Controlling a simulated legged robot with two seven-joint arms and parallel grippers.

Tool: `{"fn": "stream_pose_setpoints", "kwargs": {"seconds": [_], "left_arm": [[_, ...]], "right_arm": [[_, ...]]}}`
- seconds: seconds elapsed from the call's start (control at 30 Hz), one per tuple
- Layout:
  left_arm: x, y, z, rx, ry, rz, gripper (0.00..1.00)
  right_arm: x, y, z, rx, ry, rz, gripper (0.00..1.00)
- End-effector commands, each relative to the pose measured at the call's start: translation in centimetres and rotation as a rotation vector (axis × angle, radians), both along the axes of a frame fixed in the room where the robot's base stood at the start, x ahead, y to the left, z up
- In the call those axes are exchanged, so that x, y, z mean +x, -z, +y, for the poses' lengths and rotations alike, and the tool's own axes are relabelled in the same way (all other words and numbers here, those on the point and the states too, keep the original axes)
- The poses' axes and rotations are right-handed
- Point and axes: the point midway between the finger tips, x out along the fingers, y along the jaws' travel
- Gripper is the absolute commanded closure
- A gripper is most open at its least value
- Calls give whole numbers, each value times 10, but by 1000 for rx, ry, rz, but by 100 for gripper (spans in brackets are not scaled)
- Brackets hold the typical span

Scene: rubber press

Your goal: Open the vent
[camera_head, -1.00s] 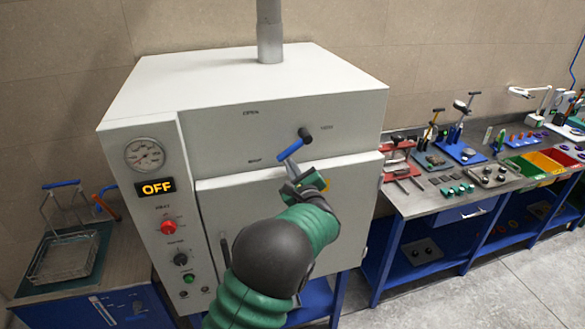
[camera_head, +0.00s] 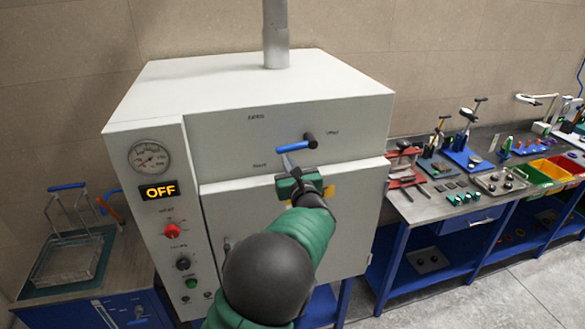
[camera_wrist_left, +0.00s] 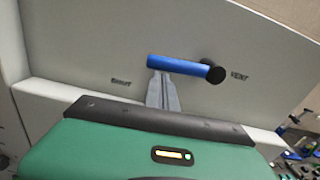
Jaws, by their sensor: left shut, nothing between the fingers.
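The vent handle (camera_head: 295,146) is a blue lever on a black pivot knob, on the upper front panel of the white press oven (camera_head: 270,100). It lies nearly level, its free end pointing left from the knob. In the left wrist view the handle (camera_wrist_left: 178,65) sits between the "SHUT" marking (camera_wrist_left: 121,82) and the "VENT" marking (camera_wrist_left: 239,76). My left gripper (camera_head: 288,160) has its closed, empty fingers just below the handle's free end; in the wrist view the fingertips (camera_wrist_left: 162,76) touch or nearly touch its underside. My right gripper is out of view.
The oven's control panel has a gauge (camera_head: 149,157), a display reading OFF (camera_head: 158,190) and knobs. A wire basket (camera_head: 70,255) stands at left. A workbench (camera_head: 425,205) with tools and coloured bins is at right. A pipe (camera_head: 275,35) rises from the oven top.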

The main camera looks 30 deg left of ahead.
Motion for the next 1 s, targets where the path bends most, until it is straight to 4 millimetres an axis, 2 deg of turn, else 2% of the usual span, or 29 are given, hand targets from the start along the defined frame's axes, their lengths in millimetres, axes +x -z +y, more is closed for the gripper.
{"fn": "stream_pose_setpoints", "kwargs": {"seconds": [0.3, 0.6, 1.0], "left_arm": [[-3, -29, 3, 194, 0, 226, 100], [-2, -48, 1, 349, 1, 406, 100], [1, -58, 0, 377, 1, 441, 100]], "right_arm": [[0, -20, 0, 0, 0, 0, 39], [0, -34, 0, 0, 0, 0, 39], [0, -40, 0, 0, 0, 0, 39]]}}
